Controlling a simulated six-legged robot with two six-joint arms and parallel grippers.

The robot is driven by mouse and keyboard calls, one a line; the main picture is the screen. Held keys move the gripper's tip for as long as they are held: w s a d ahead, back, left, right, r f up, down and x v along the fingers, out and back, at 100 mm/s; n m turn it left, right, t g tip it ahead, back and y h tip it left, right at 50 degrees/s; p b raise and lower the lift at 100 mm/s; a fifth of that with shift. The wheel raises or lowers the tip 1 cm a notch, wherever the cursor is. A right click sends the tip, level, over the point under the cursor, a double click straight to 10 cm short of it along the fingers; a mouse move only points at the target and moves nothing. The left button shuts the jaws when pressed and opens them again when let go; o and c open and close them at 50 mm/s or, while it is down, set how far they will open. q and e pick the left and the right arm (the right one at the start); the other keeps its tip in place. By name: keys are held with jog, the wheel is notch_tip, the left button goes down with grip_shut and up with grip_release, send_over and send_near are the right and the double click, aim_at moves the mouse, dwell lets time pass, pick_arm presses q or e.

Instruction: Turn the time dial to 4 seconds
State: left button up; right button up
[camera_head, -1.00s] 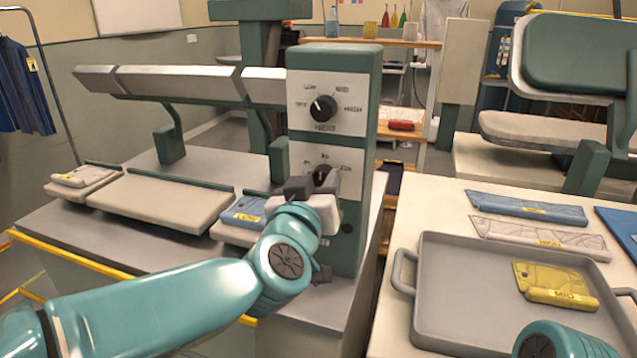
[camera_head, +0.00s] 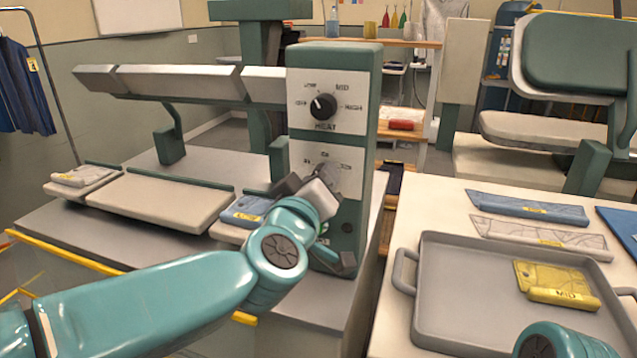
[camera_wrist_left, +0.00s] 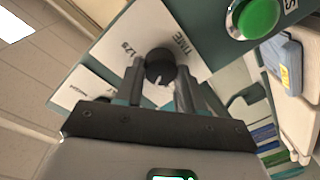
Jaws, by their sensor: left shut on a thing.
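The time dial (camera_wrist_left: 160,68) is a round black knob on a white panel, seen in the left wrist view with a pale mark on it. The words TIME and 12s are printed beside it. My left gripper (camera_wrist_left: 160,78) is shut on it, one finger on each side. In the head view my left gripper (camera_head: 312,182) is tilted in front of the lower panel (camera_head: 345,185) and mostly hides the dial. Which setting the dial points at is unclear. My right gripper is out of view.
The heat dial (camera_head: 323,107) sits above on the same green control box (camera_head: 335,57). A green button (camera_wrist_left: 257,17) is near the time panel. A grey tray (camera_head: 455,310) with a yellow packet (camera_head: 560,277) stands on the right table. Blue cloth (camera_head: 245,211) lies left of the box.

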pick_arm(q)
jog(key=n+b, duration=0.1)
jog(key=n, duration=0.4)
jog(key=shift+a+n, duration=0.1)
jog(key=shift+n, duration=0.3)
dwell(0.4)
jog(key=o, duration=1)
jog(key=shift+o, duration=0.2)
jog(key=p+v, duration=0.1)
jog(key=v, duration=1.5)
jog(key=shift+a, duration=0.2)
jog(key=shift+s+r, duration=0.1)
jog(key=shift+s, duration=0.15)
